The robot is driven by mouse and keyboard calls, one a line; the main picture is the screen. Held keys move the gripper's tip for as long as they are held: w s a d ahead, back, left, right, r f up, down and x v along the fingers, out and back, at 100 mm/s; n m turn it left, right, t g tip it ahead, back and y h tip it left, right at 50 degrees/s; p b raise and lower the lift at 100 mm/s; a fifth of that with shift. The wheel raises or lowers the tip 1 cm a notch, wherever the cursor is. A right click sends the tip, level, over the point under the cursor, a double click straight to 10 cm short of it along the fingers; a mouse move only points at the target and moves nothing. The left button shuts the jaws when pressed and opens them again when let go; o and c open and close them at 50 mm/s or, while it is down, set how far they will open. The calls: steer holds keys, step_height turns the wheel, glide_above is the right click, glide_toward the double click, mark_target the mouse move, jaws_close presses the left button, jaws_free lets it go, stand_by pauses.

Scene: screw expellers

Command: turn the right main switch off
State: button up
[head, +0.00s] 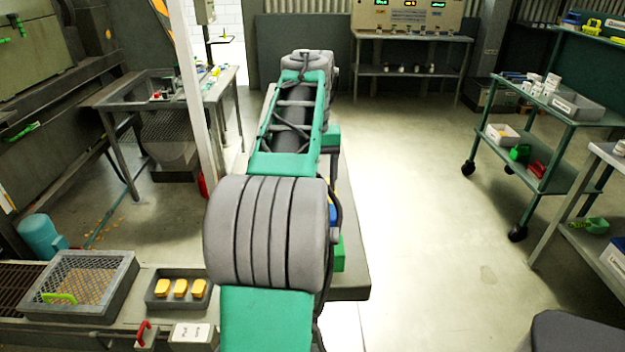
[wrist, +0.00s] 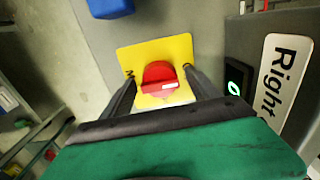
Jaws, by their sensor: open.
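The right main switch is a red rotary knob (wrist: 160,80) on a yellow plate (wrist: 178,50), seen in the wrist view. A white mark shows on the knob's lower right part. My gripper (wrist: 158,84) is open, with one dark finger on each side of the knob. I cannot tell whether the fingers touch it. In the head view my arm hides the switch and the gripper.
A dark button with a green lit symbol (wrist: 235,86) sits between plate and label. A blue object (wrist: 110,7) is above the plate. In the head view, a wheeled cart (head: 549,110) stands right, a bench (head: 410,38) at the back. The floor between is clear.

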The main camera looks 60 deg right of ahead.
step_height(320, 180, up, 7)
steer(key=p, duration=0.5)
steer(key=shift+r, duration=0.4)
